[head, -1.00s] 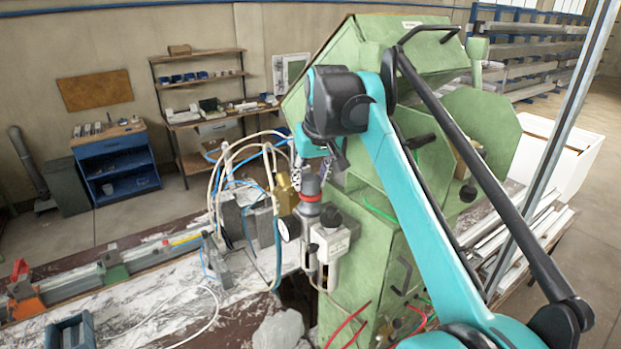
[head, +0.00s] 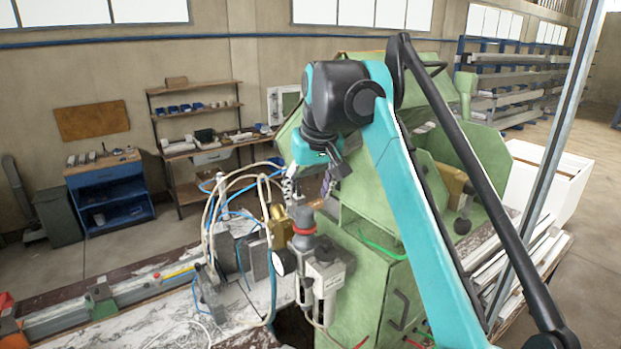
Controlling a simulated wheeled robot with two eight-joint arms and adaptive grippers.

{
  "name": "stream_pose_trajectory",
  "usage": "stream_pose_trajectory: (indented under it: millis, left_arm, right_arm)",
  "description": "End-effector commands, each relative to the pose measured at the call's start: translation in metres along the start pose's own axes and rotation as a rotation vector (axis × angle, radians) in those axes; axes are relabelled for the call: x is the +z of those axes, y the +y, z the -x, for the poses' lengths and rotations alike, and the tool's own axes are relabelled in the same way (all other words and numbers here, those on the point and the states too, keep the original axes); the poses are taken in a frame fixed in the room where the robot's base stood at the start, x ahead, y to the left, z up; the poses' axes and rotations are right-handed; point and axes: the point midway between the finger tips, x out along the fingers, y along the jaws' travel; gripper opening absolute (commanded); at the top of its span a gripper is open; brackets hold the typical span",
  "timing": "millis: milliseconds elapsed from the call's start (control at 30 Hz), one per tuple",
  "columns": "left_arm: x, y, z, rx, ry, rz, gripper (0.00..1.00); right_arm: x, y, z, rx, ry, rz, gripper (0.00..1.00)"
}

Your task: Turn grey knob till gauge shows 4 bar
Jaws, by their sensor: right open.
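The grey knob (head: 302,217) stands upright above a red ring on the grey metal regulator (head: 325,272), at the left side of the green machine. The gauge (head: 284,262) is a small round white dial with a dark rim, just below and left of the knob. Its needle and numbers are too small to read. My right gripper (head: 308,191) comes from above and is open. Its fingers point down just above the knob, and I see nothing held between them. My left gripper is not in view.
A brass fitting (head: 280,228) and looped white and blue hoses (head: 215,220) crowd the left of the knob. The green machine (head: 365,270) rises close on the right. A long rail (head: 130,298) runs along the bench at left.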

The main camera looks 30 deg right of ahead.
Motion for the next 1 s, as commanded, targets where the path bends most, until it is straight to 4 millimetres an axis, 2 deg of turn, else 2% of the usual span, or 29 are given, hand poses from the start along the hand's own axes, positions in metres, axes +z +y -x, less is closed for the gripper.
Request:
stream_pose_trajectory:
  millis: [100, 333, 1000]
  left_arm:
    - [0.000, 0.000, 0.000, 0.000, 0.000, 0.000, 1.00]
    - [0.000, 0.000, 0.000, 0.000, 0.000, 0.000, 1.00]
    - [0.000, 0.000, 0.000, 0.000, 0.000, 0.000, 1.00]
  right_arm:
    - [0.000, 0.000, 0.023, 0.000, 0.000, 0.000, 0.59]
    - [-0.001, 0.000, 0.046, 0.000, 0.000, 0.000, 0.59]
    - [0.000, 0.000, 0.050, 0.000, 0.000, 0.000, 0.59]
